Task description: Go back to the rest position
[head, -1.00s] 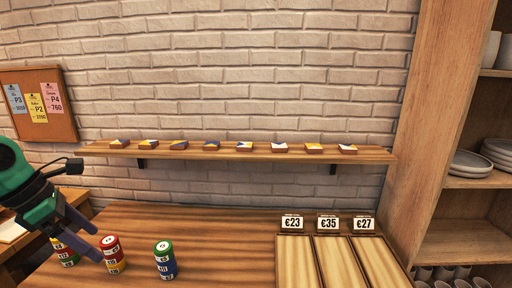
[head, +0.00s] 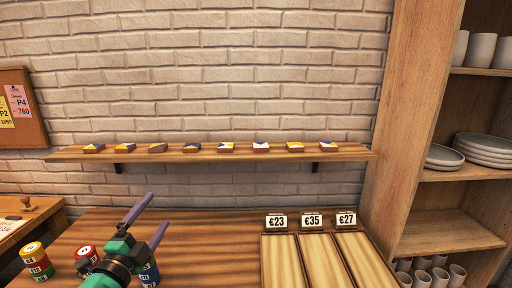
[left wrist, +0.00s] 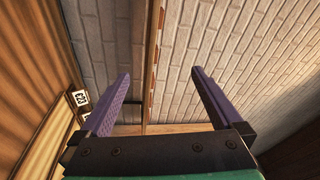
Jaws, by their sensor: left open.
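My left gripper (head: 148,222) is above the wooden table at lower left of the head view. Its two purple fingers are spread wide, point up and right toward the wall, and hold nothing. In the left wrist view my left gripper (left wrist: 160,90) is also open and empty, with the brick wall and shelf beyond it. My right gripper does not show in either view.
Price signs (head: 312,220) stand behind wooden trays (head: 283,262). A wall shelf (head: 210,156) holds several small painted tiles. A cabinet (head: 425,110) with dishes stands right.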

